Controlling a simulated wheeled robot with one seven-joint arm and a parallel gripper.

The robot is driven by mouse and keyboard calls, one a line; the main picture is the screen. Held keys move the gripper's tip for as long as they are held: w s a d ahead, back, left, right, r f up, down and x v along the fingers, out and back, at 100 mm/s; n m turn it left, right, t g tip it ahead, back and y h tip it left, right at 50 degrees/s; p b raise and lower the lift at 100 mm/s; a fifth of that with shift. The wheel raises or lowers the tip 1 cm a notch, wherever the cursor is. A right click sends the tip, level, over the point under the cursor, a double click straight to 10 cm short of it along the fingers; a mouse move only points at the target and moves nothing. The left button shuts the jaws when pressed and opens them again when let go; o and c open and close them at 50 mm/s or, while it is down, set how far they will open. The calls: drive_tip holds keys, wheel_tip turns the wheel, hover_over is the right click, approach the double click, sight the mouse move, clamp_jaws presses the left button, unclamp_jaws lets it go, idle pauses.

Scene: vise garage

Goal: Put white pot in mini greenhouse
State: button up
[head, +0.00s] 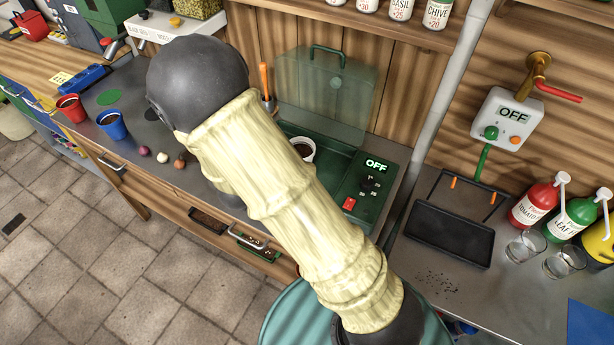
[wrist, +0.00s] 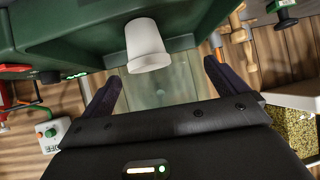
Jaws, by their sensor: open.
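The white pot (head: 305,144) holds dark soil and stands within the green base of the mini greenhouse (head: 329,158); my arm hides its lower part in the head view. The greenhouse's clear lid (head: 335,95) is raised, with its handle (head: 326,52) at the top. In the wrist view, the white pot (wrist: 146,46) is in front of the green greenhouse wall (wrist: 75,40). My gripper (wrist: 161,72) is open and empty, its two dark fingers apart, with the pot just beyond and apart from them. My arm hides the gripper in the head view.
A panel reading OFF (head: 376,164) is on the greenhouse's right. A red pot (head: 71,109), a blue pot (head: 112,124) and small bulbs (head: 162,157) are on the bench left of my arm. A black tray (head: 450,236), glasses and sauce-like pump bottles (head: 535,204) are at right.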

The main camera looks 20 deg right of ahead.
drive_tip(key=s+d+r+n+g+y, duration=0.3)
drive_tip(key=s+r+n, duration=0.1)
drive_tip(key=s, duration=0.3)
drive_tip(key=s+d+r+n+g+y, duration=0.3)
drive_tip(key=s+r+n, duration=0.1)
drive_tip(key=s, duration=0.4)
drive_tip(key=shift+d+r, duration=0.2)
drive_tip(key=shift+r, duration=0.15)
